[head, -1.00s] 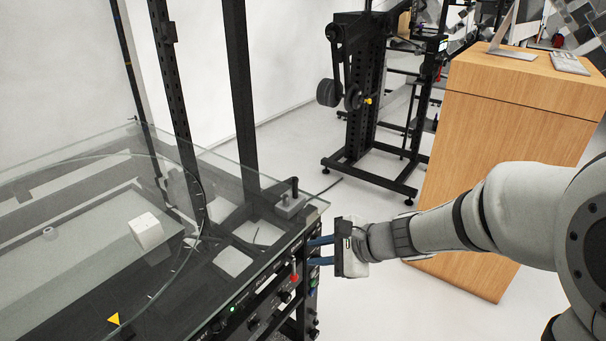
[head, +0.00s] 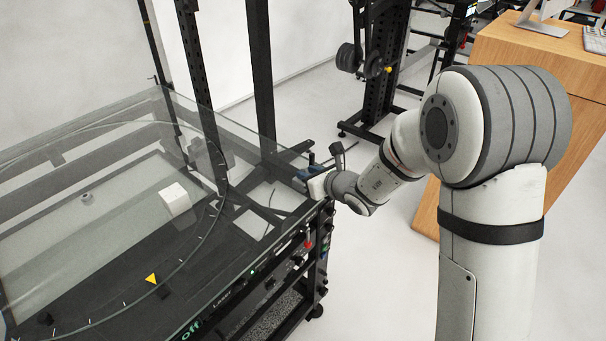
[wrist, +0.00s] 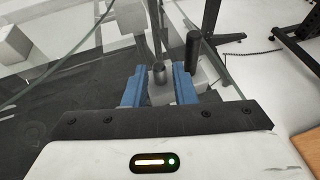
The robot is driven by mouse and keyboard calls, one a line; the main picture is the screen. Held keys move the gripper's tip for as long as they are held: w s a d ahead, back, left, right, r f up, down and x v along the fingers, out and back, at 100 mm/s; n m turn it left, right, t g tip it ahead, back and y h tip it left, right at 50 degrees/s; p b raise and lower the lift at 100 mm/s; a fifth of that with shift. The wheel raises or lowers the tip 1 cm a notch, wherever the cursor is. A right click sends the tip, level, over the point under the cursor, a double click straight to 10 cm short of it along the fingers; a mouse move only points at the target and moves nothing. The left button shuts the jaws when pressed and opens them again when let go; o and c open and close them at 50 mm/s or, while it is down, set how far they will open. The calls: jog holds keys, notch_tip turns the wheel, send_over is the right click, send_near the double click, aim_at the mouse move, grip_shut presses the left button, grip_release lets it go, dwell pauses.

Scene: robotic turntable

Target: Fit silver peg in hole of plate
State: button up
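My gripper (head: 308,172) is low over the near right corner of the glass table. In the wrist view its two blue fingers (wrist: 159,86) are open. The silver peg (wrist: 159,82) stands upright between them, with a visible gap on each side. It stands at a small grey block (wrist: 208,74), beside an upright black peg (wrist: 193,50). In the head view my gripper mostly hides the block and pegs. I cannot make out a plate with a hole for certain.
A white cube (head: 175,199) and a small grey round piece (head: 86,198) are on the turntable area. A yellow triangle (head: 151,279) marks its edge. Black upright posts (head: 262,75) stand behind the glass. A wooden desk (head: 510,62) is at the right.

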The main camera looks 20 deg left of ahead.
aim_at(302, 170)
jog(key=x, duration=0.3)
jog(key=shift+a+f, duration=0.15)
jog(key=shift+a, duration=0.05)
grip_shut()
